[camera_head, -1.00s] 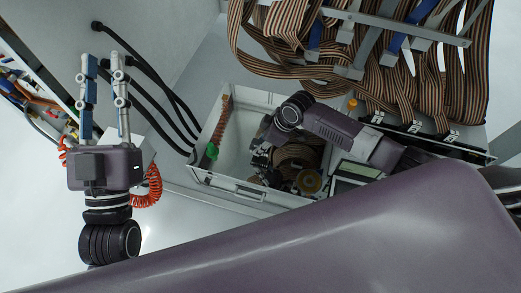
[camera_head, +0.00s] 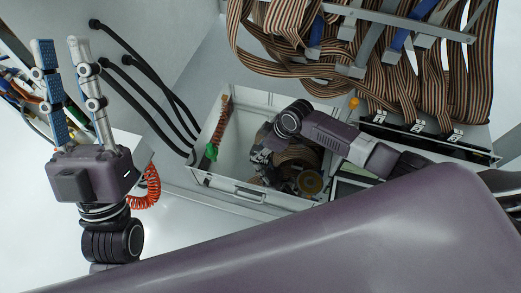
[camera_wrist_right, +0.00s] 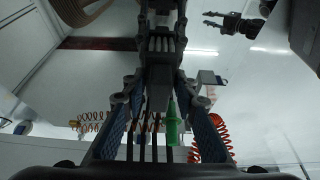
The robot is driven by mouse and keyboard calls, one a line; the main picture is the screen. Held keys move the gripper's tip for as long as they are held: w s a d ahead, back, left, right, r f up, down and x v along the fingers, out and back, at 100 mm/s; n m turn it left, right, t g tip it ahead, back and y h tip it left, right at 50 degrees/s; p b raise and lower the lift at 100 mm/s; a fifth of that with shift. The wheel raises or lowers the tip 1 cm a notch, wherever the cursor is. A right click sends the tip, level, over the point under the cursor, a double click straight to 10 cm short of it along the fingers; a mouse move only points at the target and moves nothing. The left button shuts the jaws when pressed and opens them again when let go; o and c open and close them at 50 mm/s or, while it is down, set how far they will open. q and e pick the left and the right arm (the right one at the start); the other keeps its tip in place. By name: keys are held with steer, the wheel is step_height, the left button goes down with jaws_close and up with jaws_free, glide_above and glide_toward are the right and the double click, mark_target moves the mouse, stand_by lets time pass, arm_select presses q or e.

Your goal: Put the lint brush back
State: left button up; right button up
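I cannot single out the lint brush with certainty. My left gripper (camera_head: 60,62) is raised at the left in the head view, its two fingers apart and nothing between them. My right gripper (camera_head: 262,158) reaches into the white bin (camera_head: 245,190), and its fingertips are hard to see there. In the right wrist view its blue-padded fingers (camera_wrist_right: 161,40) flank a dark ribbed piece (camera_wrist_right: 162,75); whether they grip it is unclear. A slim green item (camera_wrist_right: 172,122) shows below that piece. A green item (camera_head: 211,151) also sits inside the bin's left end, beside a reddish-brown strip (camera_head: 220,122).
Brown reels (camera_head: 297,160) lie in the bin near my right gripper. Striped ribbon cables (camera_head: 290,60) hang behind it. Black hoses (camera_head: 150,85) run down the wall beside my left gripper. A red coiled hose (camera_head: 147,188) hangs close to that arm.

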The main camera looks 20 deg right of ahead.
steer(key=o, duration=0.3)
